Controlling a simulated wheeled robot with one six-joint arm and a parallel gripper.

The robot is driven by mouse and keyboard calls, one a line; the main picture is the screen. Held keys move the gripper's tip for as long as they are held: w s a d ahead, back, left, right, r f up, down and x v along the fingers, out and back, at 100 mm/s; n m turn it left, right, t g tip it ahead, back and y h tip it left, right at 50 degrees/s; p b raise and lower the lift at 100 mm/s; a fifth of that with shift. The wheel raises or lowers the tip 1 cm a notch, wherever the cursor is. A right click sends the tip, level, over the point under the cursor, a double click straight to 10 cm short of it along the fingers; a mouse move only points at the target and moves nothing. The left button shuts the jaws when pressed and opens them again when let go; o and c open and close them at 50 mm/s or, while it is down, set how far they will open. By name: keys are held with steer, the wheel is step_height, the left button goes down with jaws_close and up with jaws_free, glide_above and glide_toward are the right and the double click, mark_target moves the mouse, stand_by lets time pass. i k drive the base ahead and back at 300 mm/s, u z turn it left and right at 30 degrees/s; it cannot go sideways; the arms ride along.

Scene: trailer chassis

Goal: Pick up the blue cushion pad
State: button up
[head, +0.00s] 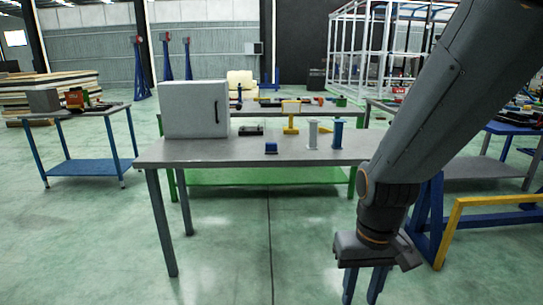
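A small blue block with a dark base (271,147) sits on the grey table (255,154) near its front edge. It looks like the blue cushion pad, though it is small in view. My gripper (363,287) hangs in front of the table at the lower right, pointing down. Its two blue-grey fingers are apart with nothing seen between them; the tips reach near the bottom edge. It is well to the right of the block, apart from it.
On the table, a white cabinet (194,110) stands left. A white post (312,134) and a blue post (337,134) stand right of the block, with a yellow stand (291,117) behind. A blue and yellow frame (452,225) stands right. Floor in front is clear.

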mark_target(270, 148)
steer(key=u, duration=0.5)
steer(key=i, duration=0.65)
steer(key=u, duration=0.45)
steer(key=i, duration=0.7)
steer(key=z, duration=0.5)
steer(key=i, duration=0.8)
steer(key=z, duration=1)
steer(key=i, duration=0.65)
